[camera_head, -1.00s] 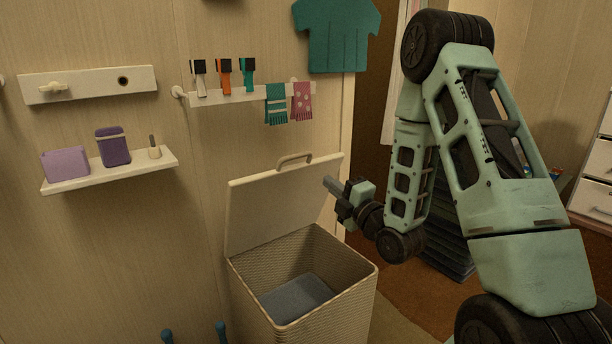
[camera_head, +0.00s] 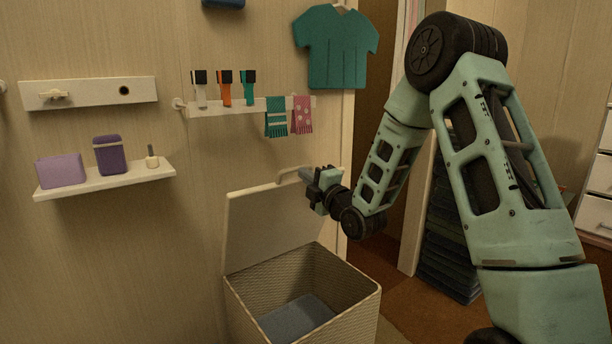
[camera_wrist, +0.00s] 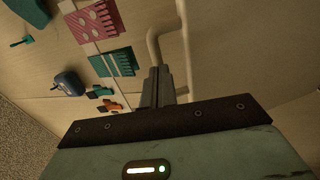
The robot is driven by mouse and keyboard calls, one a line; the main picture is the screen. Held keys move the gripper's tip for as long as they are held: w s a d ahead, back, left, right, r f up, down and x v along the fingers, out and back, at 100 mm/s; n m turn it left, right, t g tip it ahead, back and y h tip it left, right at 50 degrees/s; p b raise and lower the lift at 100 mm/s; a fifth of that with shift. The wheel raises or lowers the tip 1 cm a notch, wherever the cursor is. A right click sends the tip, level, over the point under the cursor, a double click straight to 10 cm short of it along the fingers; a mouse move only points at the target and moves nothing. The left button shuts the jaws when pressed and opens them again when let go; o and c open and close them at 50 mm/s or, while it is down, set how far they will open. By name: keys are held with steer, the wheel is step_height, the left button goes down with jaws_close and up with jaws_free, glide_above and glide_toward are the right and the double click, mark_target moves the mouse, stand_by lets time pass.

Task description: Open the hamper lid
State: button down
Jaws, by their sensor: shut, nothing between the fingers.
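The hamper (camera_head: 345,310) is a woven, pale box standing by the wall. Its lid (camera_head: 262,226) is raised and stands upright at the back, leaving the top open and a grey-blue bottom (camera_head: 297,318) in view. A handle (camera_head: 287,173) sits on the lid's top edge, partly hidden by my gripper. In the wrist view the curved handle (camera_wrist: 153,45) is right by the fingers. My gripper (camera_head: 308,174) is at the lid's upper right edge with its fingers shut and empty; they also show in the wrist view (camera_wrist: 160,75). I cannot tell whether they touch the handle.
A rack (camera_head: 225,107) with hanging clips and small towels is on the wall above the lid. A teal shirt (camera_head: 336,46) hangs above right. A shelf (camera_head: 110,181) with purple containers is at left. A drawer unit (camera_head: 597,190) stands far right.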

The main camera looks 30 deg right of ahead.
steer(key=shift+w+r, duration=0.1)
steer(key=shift+w, duration=0.1)
steer(key=w+r+p, duration=0.1)
steer(key=w, duration=0.1)
steer(key=w+r+g+p, duration=0.1)
steer(key=w+p, duration=0.1)
steer(key=w, duration=0.1)
steer(key=w+r+g+p, duration=0.1)
steer(key=w+p, duration=0.1)
steer(key=shift+w+a+r, duration=0.25)
steer(key=shift+w+r, duration=0.1)
steer(key=w+g, duration=0.1)
steer(key=w, duration=0.5)
steer(key=shift+w+r, duration=0.15)
steer(key=shift+r, duration=0.2)
